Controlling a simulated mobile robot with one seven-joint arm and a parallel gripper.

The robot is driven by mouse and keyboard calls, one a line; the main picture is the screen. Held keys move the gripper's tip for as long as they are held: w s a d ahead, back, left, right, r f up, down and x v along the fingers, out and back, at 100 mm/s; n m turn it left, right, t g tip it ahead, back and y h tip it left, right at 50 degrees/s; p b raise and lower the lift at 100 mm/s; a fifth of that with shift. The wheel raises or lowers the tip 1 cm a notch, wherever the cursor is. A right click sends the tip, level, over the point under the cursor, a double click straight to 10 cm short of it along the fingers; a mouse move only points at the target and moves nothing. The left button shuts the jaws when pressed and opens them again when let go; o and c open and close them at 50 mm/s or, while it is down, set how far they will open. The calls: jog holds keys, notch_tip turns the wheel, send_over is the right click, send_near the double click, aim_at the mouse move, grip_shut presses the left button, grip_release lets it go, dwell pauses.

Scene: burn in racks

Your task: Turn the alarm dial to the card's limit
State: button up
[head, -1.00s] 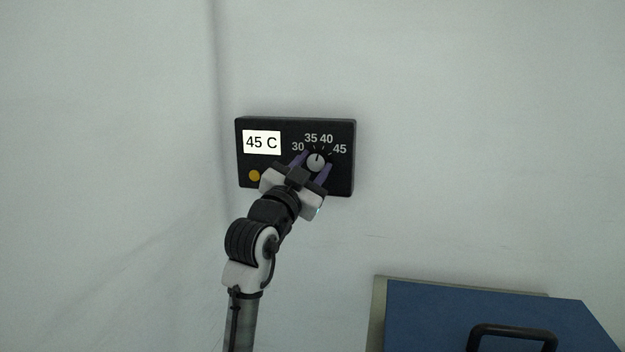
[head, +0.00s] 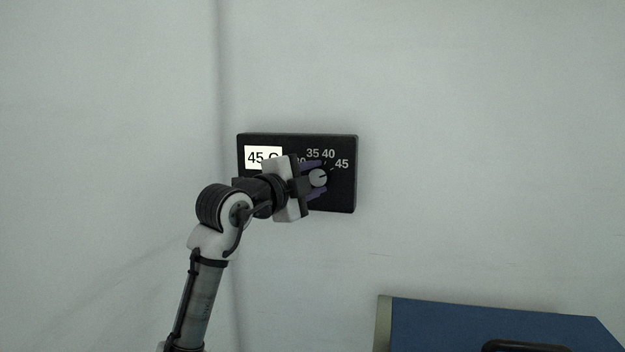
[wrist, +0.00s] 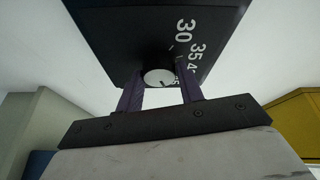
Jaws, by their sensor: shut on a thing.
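A black alarm panel (head: 345,198) hangs on the pale wall, with a white card (head: 254,155) on its left part that reads 45 C, its right end hidden by my gripper. The round grey dial (head: 318,178) sits below the numbers 30, 35, 40 and 45. My gripper (head: 316,179) is shut on the dial, with one purple finger above it and one below. The wrist view also shows the dial (wrist: 157,78) between the fingers. Its dark pointer mark appears turned to the right, roughly toward 45; the exact alignment is hard to tell.
A blue box (head: 480,325) with a black handle (head: 525,346) stands at the lower right, clear of my arm. The wall around the panel is bare. A yellow object (wrist: 298,122) shows at the right of the wrist view.

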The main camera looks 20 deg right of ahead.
jog(key=shift+r+m+y, duration=0.1)
jog(key=shift+m+y, duration=0.2)
jog(key=shift+m, duration=0.7)
jog(key=shift+g, duration=0.3)
jog(key=o, duration=1)
jog(key=b+v, duration=0.2)
jog(key=v, duration=1.2)
jog(key=shift+b, duration=0.35)
jog(key=shift+s+d, duration=0.1)
jog(key=shift+d, duration=0.1)
